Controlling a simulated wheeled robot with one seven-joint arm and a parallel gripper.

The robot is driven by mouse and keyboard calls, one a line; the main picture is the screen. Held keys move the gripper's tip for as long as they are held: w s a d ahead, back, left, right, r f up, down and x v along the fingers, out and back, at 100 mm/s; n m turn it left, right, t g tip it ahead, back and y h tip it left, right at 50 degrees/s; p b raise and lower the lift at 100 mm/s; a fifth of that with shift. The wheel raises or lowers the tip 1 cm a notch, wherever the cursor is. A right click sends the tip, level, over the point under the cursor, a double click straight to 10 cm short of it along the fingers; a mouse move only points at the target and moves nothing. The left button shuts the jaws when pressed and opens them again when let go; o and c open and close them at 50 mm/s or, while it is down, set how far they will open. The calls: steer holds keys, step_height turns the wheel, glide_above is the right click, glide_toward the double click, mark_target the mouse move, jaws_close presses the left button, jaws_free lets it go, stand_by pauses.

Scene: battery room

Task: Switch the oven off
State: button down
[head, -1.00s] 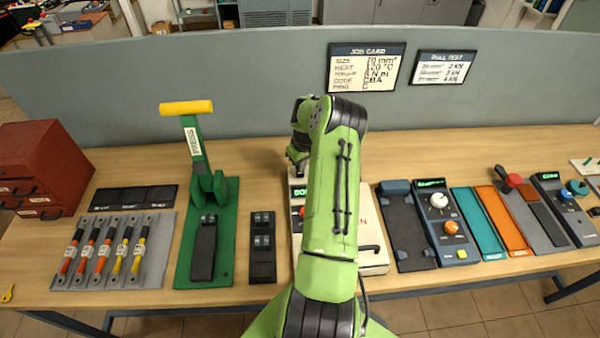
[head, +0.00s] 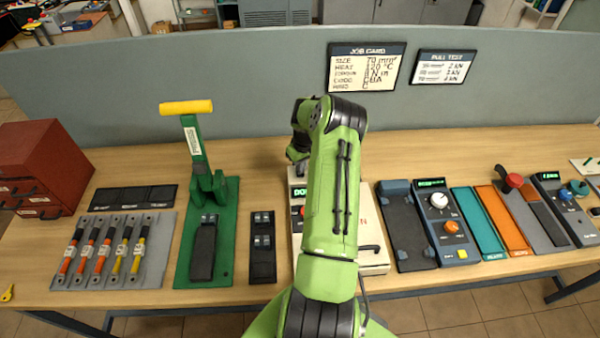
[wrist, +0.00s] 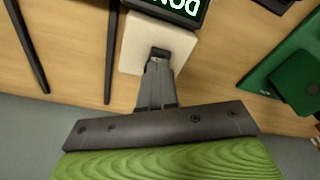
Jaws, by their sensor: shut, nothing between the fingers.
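The oven is a white box (head: 374,258) on the bench, largely hidden behind my green arm. Its small display (head: 299,193) is lit in green with letters beginning "DON", and a red part shows beside my arm below it. A dark handle sits at its front right.
Left of the oven are a dark two-switch block (head: 262,250), a green press (head: 190,150) with a yellow handle, and a rack of cables (head: 112,255). Right are a grey unit with knobs (head: 445,215) and coloured trays (head: 478,222). A partition with two cards stands behind.

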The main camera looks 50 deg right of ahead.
steer(key=shift+f+b, duration=0.65)
steer(key=shift+f, duration=0.15)
step_height(320, 180, up, 7)
steer(key=p, duration=0.3)
stand_by(0.7)
